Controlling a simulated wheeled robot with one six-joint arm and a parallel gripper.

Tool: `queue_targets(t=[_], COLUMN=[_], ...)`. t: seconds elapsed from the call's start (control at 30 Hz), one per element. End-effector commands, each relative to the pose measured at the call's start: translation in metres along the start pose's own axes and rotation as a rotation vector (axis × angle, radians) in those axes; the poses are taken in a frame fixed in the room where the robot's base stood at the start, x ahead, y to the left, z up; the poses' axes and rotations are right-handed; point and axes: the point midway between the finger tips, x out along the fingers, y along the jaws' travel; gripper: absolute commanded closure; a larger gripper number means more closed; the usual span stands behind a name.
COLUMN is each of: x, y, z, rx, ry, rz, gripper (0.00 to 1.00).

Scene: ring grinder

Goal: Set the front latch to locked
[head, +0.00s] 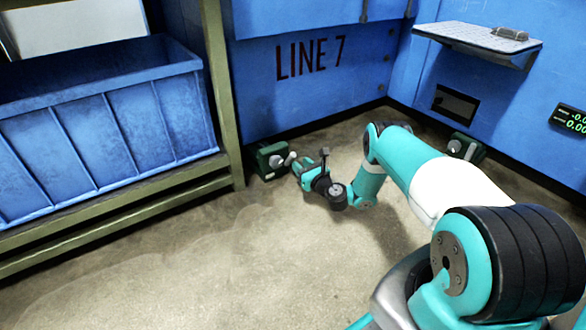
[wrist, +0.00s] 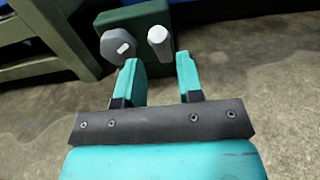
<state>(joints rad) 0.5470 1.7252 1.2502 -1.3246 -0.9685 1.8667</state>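A dark green latch box (head: 264,163) sits low by the blue LINE 7 wall, and it also shows in the wrist view (wrist: 142,22). It bears a grey round knob (wrist: 116,46) with a pale mark and a light grey handle (wrist: 159,41) that sticks out to the knob's right. My gripper (head: 300,166) is just right of the box in the head view. In the wrist view its teal fingers (wrist: 158,64) are apart and empty, short of the handle's end. Contact with the handle is not clear. The locked side is not readable.
A second green box with a knob (head: 466,148) is low on the right wall. A blue bin (head: 100,140) sits on an olive rack whose post (head: 224,90) stands close left of the latch. A shelf (head: 478,40) juts from the right wall. The floor in front is clear.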

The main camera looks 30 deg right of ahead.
Motion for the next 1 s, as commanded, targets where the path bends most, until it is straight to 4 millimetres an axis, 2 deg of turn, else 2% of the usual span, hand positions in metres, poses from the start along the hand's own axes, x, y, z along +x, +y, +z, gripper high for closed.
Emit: queue_targets(t=[0.03, 0.1, 0.3, 0.67, 0.7, 0.83, 1.0], x=[0.013, 0.026, 0.049, 0.056, 0.056, 0.056, 0.055], y=[0.001, 0.001, 0.0, 0.0, 0.0, 0.0, -0.001], z=[-0.006, -0.005, -0.003, 0.0, 0.0, 0.0, 0.001], rx=[-0.006, -0.004, -0.002, 0.0, 0.0, 0.0, 0.0], ry=[-0.004, -0.005, -0.001, 0.0, 0.0, 0.0, 0.003], rz=[0.004, 0.003, 0.001, -0.001, -0.001, -0.001, -0.001], gripper=[0.66, 0.66, 0.66, 0.66, 0.68, 0.98, 1.0])
